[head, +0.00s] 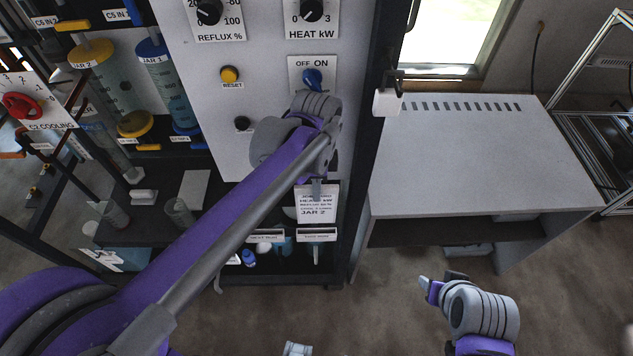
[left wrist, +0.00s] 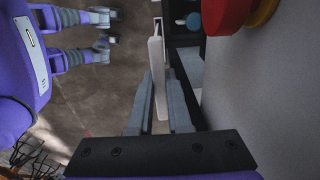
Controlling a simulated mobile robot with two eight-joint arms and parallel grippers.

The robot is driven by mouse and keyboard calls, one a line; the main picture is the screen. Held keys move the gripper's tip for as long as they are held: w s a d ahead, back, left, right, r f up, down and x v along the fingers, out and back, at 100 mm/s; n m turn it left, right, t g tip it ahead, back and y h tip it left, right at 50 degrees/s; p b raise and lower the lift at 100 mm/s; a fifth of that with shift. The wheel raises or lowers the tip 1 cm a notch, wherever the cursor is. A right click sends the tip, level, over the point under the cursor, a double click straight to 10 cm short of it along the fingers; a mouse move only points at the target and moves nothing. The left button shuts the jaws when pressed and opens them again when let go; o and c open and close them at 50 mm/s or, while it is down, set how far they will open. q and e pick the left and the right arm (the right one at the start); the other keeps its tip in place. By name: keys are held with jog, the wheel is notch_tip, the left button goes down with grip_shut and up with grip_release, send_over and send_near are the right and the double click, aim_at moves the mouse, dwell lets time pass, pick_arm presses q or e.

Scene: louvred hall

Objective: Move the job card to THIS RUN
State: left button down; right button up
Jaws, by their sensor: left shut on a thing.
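My left gripper (head: 316,186) is shut on the white job card (head: 317,204), gripping its top edge. The card hangs upright in front of the panel, its print facing me, with "HEAT kW" and "JAR 2" legible. Its lower edge is just above the right-hand labelled holder (head: 317,235); a second holder (head: 265,236) is to the left. Their labels are too small to read surely. In the left wrist view the card (left wrist: 157,75) is edge-on between the fingers. My right gripper (head: 440,284) is low at the right, away from the card; its finger gap is unclear.
The panel carries a blue OFF/ON switch (head: 312,78), a yellow reset button (head: 229,74) and knobs close above my left gripper. A grey bench (head: 480,170) stands at right. Jars (head: 95,75) and glassware are at left. Small bottles stand below the holders.

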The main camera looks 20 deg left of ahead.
aim_at(316, 209)
pick_arm(q)
jog(key=shift+w+f+b, duration=0.1)
jog(key=shift+f+b, duration=0.8)
jog(key=shift+f, duration=1.05)
pick_arm(e)
jog(key=shift+s+f, duration=0.25)
jog(key=shift+f, duration=0.5)
jog(key=shift+s+f, duration=0.2)
jog(key=shift+f, duration=0.5)
pick_arm(q)
jog(key=shift+r, duration=0.25)
pick_arm(e)
jog(key=shift+r, duration=0.2)
pick_arm(q)
jog(key=shift+f, duration=0.15)
pick_arm(e)
jog(key=shift+f, duration=0.1)
pick_arm(q)
jog(key=shift+f+b, duration=1.7)
jog(key=shift+f, duration=1.1)
pick_arm(e)
jog(key=f, duration=0.2)
jog(key=s+f, duration=0.1)
jog(key=f, duration=0.1)
pick_arm(q)
jog(key=c, duration=0.8)
grip_release()
